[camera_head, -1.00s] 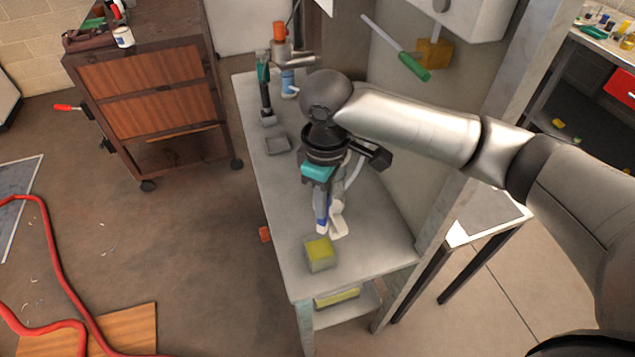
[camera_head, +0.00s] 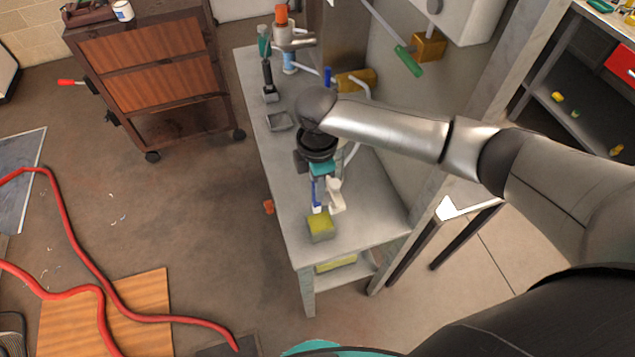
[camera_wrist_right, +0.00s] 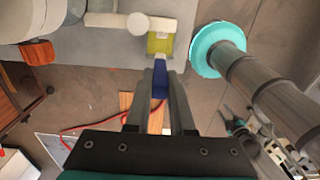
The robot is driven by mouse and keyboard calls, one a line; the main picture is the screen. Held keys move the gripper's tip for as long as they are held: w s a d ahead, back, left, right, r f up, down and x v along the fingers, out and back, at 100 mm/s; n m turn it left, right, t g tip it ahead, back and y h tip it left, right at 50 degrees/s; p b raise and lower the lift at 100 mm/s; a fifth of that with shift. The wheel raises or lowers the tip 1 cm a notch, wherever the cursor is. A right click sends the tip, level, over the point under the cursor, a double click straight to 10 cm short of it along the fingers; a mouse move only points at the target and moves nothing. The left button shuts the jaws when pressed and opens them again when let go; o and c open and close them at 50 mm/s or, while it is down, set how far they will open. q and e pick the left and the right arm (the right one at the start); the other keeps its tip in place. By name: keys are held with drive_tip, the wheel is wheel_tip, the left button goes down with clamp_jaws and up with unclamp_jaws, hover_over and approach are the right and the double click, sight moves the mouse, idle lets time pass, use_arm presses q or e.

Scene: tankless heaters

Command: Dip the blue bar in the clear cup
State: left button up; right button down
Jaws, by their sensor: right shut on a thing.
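My right gripper (camera_head: 317,178) hangs over the workbench, pointing down, shut on the blue bar (camera_head: 316,195). In the right wrist view, the blue bar (camera_wrist_right: 159,83) sits between the two dark fingers (camera_wrist_right: 160,95). The clear cup (camera_head: 320,228), a squarish vessel with yellow-green contents, stands near the front end of the bench. The cup also shows in the right wrist view (camera_wrist_right: 160,44), just beyond the bar's end. In the head view the bar's lower end appears close to the cup's far rim; I cannot tell its height above it. My left gripper is not in view.
A white object (camera_head: 335,196) stands on the workbench (camera_head: 370,214) right beside the bar. A small grey tray (camera_head: 279,122) and upright tools lie farther back. A wall rises along the bench's right side. A wooden cabinet (camera_head: 150,85) stands left; the floor between is clear.

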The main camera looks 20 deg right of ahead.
drive_tip(key=b, duration=0.5)
hover_over(317, 212)
drive_tip(key=shift+w+d+f, duration=0.15)
drive_tip(key=shift+w+f, duration=0.1)
drive_tip(key=shift+f, duration=0.8)
drive_tip(key=shift+w+d+f, duration=0.1)
drive_tip(key=shift+w+f, duration=0.1)
drive_tip(key=shift+f, duration=0.8)
drive_tip(key=shift+f+b, duration=1.4)
drive_tip(key=shift+f, duration=2.1)
wheel_tip(317, 212, up, 10)
drive_tip(key=p, duration=1.1)
